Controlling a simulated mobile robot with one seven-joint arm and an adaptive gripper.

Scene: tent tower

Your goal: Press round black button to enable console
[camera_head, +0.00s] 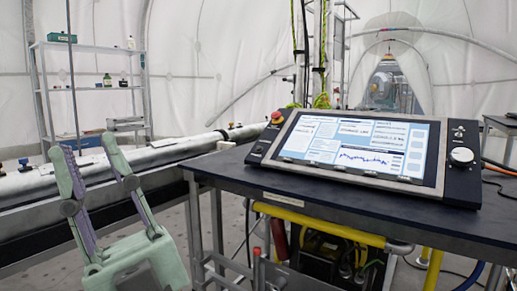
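The console (447,183) lies tilted on a dark table, with a wide screen (350,146) that is lit with charts and text. On its right side panel are a large round knob (461,156), dark with a pale face, and small dark controls (458,132) above it. On its left side panel are a red button (277,117) and a small dark round control (258,149). I cannot tell for certain which control is the round black button. My gripper (85,145) is at the lower left, fingers pointing up and apart, empty, well left of the console.
The dark table (390,217) has bare room in front of the console. A long pale pipe or rail (160,153) runs behind my gripper. A shelf (88,88) with bottles stands at the back left. Yellow tubing (322,226) and equipment sit under the table.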

